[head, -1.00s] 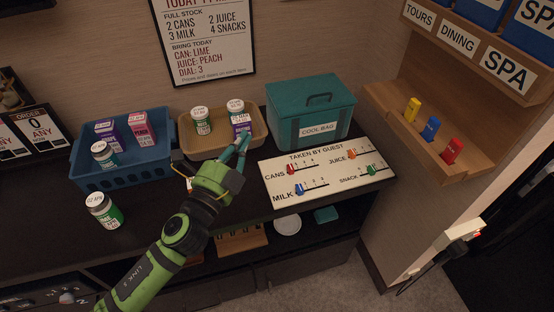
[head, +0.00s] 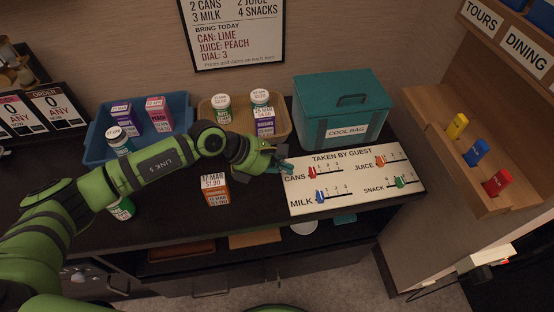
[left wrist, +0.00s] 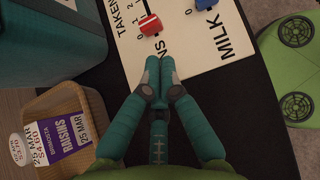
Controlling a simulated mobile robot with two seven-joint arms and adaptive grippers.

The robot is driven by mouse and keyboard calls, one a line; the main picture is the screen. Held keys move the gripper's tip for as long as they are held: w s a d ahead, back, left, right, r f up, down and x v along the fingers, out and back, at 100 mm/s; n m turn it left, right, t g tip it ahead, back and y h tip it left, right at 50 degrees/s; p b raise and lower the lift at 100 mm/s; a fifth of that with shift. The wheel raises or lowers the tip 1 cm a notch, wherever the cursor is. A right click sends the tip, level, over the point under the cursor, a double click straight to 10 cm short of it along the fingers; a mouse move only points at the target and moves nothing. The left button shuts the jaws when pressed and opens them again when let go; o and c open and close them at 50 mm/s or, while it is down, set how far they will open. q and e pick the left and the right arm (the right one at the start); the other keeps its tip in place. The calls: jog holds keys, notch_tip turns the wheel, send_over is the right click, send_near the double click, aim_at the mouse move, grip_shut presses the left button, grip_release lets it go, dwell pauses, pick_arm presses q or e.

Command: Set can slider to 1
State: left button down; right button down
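The white "Taken by guest" board (head: 345,196) lies on the dark counter with four-corner sliders. The red cans slider (head: 312,172) sits at the left, 0 end of its track; it also shows in the left wrist view (left wrist: 150,25). My left gripper (head: 284,167) is at the board's left edge, just left of the red slider. In the left wrist view its fingertips (left wrist: 159,66) are together with nothing between them, a short gap from the red slider. The blue milk slider (head: 320,196) is nearby. My right gripper is out of view.
The teal cool bag (head: 342,112) stands behind the board. A tan basket (head: 208,121) and a blue basket (head: 93,150) hold goods. An orange carton (head: 216,192) stands left of the board. A wooden shelf unit (head: 437,120) is at the right.

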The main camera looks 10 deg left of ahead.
aim_at(310, 172)
pick_arm(q)
jog(key=x, duration=0.4)
jog(key=shift+w+d+f, duration=0.15)
jog(key=shift+d+f, duration=0.2)
jog(key=shift+f, duration=0.05)
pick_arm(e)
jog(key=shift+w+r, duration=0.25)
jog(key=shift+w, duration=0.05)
pick_arm(q)
jog(key=shift+w+d, duration=0.2)
jog(key=shift+d, duration=0.45)
jog(key=shift+w+d, duration=0.25)
jog(key=shift+d, duration=0.4)
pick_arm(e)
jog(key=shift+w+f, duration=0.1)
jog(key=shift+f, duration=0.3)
pick_arm(q)
jog(key=shift+a, duration=0.1)
